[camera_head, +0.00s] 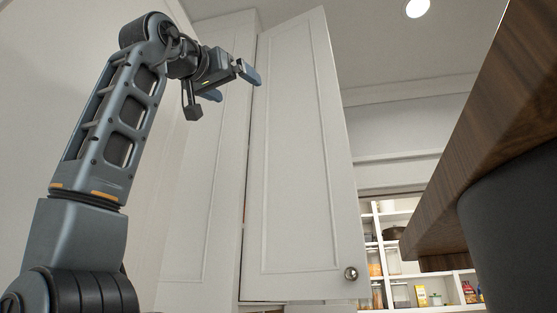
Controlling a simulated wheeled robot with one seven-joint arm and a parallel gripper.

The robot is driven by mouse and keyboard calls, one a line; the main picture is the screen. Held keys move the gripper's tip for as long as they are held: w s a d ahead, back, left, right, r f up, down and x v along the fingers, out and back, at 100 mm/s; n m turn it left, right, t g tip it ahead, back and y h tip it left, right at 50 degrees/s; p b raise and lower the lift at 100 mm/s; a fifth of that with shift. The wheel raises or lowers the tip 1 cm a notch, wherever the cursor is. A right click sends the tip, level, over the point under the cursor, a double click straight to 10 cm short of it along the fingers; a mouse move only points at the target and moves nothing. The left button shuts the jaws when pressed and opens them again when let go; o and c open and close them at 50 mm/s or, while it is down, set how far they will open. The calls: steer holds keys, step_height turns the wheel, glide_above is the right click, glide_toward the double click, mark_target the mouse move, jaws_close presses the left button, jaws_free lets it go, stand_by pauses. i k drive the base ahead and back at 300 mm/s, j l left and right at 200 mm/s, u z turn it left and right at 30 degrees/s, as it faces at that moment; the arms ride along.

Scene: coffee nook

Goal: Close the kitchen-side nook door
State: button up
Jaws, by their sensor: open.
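A white panelled cabinet door (300,165) stands ajar in the middle of the head view, hinged along its left edge and swung out on its right side. A round metal knob (351,273) sits at its lower right corner. I cannot tell whether this is the kitchen-side door. Another white panel (203,175) stands to its left. My gripper (235,86) is at the upper left of the door, in front of the hinge side. Its fingers are apart with nothing between them. I cannot tell whether a finger touches the door.
A wooden counter edge (490,115) with a dark rounded body (515,225) beneath fills the right side. Open shelves (430,275) with jars and packets show behind, at the lower right. A plain pale wall (50,90) rises on the left.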

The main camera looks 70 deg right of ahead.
mark_target(304, 238)
steer(key=k, duration=1)
